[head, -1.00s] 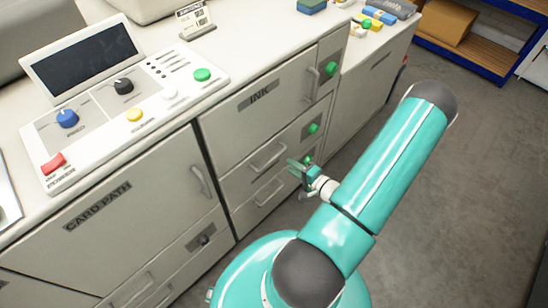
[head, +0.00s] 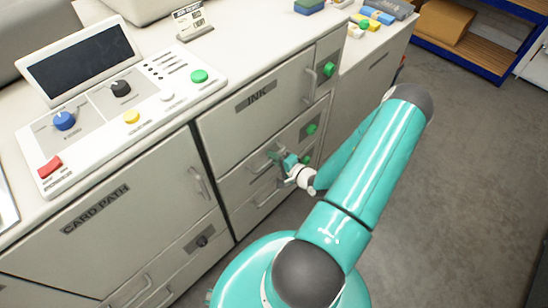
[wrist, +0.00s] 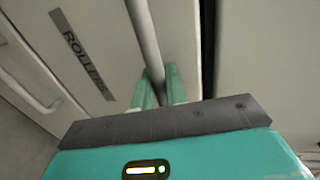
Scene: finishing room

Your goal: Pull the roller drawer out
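The roller drawer (head: 240,170) is the grey front just below the INK panel, and it looks shut. My gripper (wrist: 160,88) looks shut on this handle (head: 259,163). In the head view my gripper (head: 275,158) is at the right part of the handle and hides that end.
Another drawer handle (head: 270,196) lies just below. A green knob (head: 312,129) sits right of the roller drawer. The CARD PATH panel (head: 110,220) is to the left. The grey floor (head: 470,170) to the right is clear.

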